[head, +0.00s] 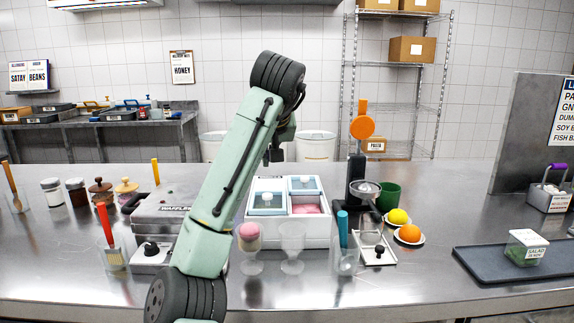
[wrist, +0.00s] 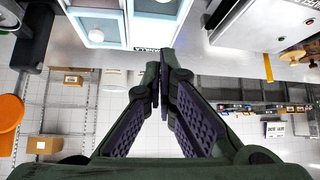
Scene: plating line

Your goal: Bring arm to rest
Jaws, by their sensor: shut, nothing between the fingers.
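My green arm reaches up from the front of the counter in the head view, bends at a dark elbow and hangs down behind. My gripper (head: 275,155) shows only partly there, small and dark above the back of the counter, near the white ice cream box (head: 256,232). In the wrist view my gripper (wrist: 165,56) has its fingertips together with nothing between them. The white box with its blue lids (wrist: 122,32) shows at the top of that view, apart from the fingers.
The steel counter (head: 450,215) holds a waffle maker (head: 165,215), a glass with a pink scoop (head: 249,244), an empty glass (head: 292,247), an orange (head: 410,233) and a dark tray (head: 480,265). Wire shelves (head: 400,100) stand behind. The counter's right-centre has bare room.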

